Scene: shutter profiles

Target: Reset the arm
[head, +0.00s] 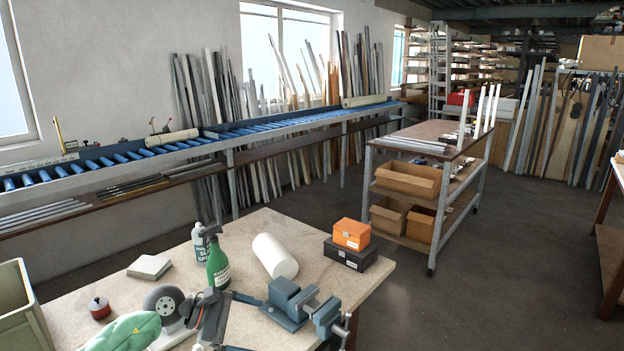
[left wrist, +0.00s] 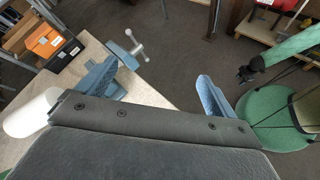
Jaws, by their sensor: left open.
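My left gripper (head: 245,323) reaches in from the bottom left of the head view, over the workbench (head: 330,272) and close to the blue-grey vise (head: 293,304). In the left wrist view its two blue fingers (left wrist: 160,90) stand wide apart with nothing between them. The vise handle (left wrist: 136,46) shows beyond the left finger. My green arm link (head: 125,332) shows at the bottom left.
A trolley (head: 427,136) and roller conveyor (head: 250,135) stand behind.

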